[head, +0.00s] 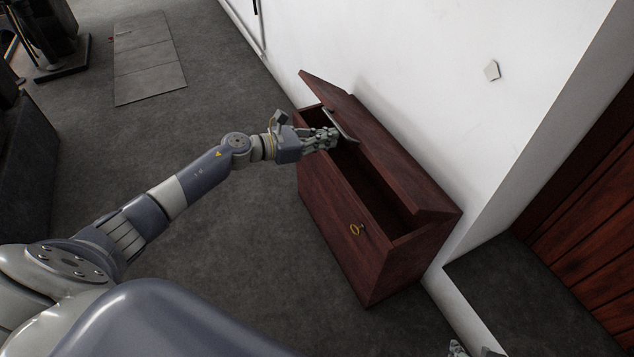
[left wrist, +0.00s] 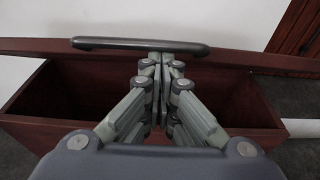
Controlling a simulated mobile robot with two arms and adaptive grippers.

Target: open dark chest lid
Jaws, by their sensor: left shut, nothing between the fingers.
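The dark red-brown wooden chest (head: 345,225) stands against the white wall, with a brass key or ring on its front. Its lid (head: 385,140) is raised and tilted, leaving a wide gap into the dark interior. A dark bar handle (head: 343,127) is on the lid's edge; it also shows in the left wrist view (left wrist: 140,46). My left gripper (head: 333,138) is shut and empty, its fingertips at the lid edge beside the handle, over the opening. Whether they touch the lid I cannot tell. Part of my right gripper (head: 470,350) shows at the bottom edge, mostly cut off.
The wall (head: 440,60) is close behind the lid. A wooden door (head: 590,220) is at the right, with a dark mat or step before it. Grey carpet in front of the chest is clear. A flat grey panel (head: 145,55) lies at the upper left.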

